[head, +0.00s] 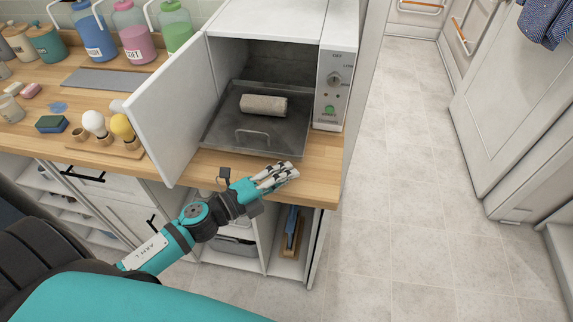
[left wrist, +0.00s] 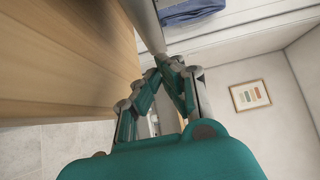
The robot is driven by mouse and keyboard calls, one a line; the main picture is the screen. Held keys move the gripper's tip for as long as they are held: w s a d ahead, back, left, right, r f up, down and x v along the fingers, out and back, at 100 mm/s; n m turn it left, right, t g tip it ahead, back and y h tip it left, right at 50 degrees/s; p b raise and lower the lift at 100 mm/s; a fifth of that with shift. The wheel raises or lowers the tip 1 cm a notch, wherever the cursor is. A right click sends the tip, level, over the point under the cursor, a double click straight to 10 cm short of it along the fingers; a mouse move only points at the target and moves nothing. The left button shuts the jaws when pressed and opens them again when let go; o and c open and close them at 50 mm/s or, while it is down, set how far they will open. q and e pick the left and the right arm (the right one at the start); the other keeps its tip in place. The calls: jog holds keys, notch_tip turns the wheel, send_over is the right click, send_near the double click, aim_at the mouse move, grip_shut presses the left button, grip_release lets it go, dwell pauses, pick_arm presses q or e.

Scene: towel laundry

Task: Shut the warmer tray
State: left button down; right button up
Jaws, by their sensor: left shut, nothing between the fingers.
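The warmer (head: 268,20) is a white box on the wooden counter, with its door (head: 172,115) swung open to the left. A rolled beige towel (head: 263,105) lies on the tray. My left gripper (head: 290,172) is shut and empty, just in front of the counter edge, below and right of the tray handle. The left wrist view shows its closed fingers (left wrist: 165,65) beside the wooden counter (left wrist: 70,60). My right gripper is not in view.
An open shelf lies under the counter. The floor (head: 400,180) to the right is clear.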

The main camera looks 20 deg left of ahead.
pick_arm(q)
jog(key=shift+w+a, duration=0.15)
jog(key=shift+w, duration=0.4)
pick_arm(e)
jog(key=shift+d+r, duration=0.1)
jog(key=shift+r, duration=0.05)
